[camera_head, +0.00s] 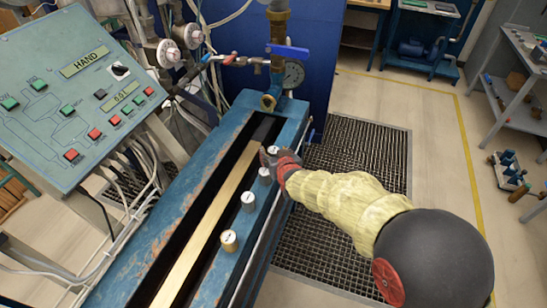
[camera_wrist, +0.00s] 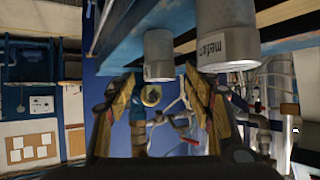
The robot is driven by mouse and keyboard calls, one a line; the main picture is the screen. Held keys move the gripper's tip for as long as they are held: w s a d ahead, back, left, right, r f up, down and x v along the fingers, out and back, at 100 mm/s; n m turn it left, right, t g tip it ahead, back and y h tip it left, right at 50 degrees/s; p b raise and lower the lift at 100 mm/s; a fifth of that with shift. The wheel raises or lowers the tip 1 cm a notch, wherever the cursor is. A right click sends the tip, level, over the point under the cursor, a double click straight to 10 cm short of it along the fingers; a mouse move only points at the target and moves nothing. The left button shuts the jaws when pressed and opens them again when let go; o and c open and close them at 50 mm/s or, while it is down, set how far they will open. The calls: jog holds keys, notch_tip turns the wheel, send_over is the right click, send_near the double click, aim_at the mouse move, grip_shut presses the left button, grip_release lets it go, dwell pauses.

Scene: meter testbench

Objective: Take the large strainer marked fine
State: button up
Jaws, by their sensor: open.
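Several grey metal cylinders with pale tops, which look like the strainers, stand in a row along the right side of the blue bench. The nearest cylinder (camera_head: 228,241) and the one behind it (camera_head: 248,201) are clear; another (camera_head: 265,176) is close to my gripper (camera_head: 271,160). The farthest (camera_head: 273,150) is partly hidden by the fingers. In the wrist view my gripper (camera_wrist: 163,97) is open, with nothing between its fingertips. A smaller-looking cylinder (camera_wrist: 158,55) is just beyond the fingertips. A larger-looking one (camera_wrist: 227,38) carries a label seeming to begin "me". I cannot read "fine" anywhere.
The blue bench (camera_head: 135,258) has a long slot with a brass-coloured bar (camera_head: 212,215). A brass pipe with a blue valve handle (camera_head: 290,52) and gauge (camera_head: 293,73) rises at its far end. A control panel (camera_head: 77,95) stands left. Floor grating (camera_head: 365,150) lies right.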

jog(key=c, duration=1.3)
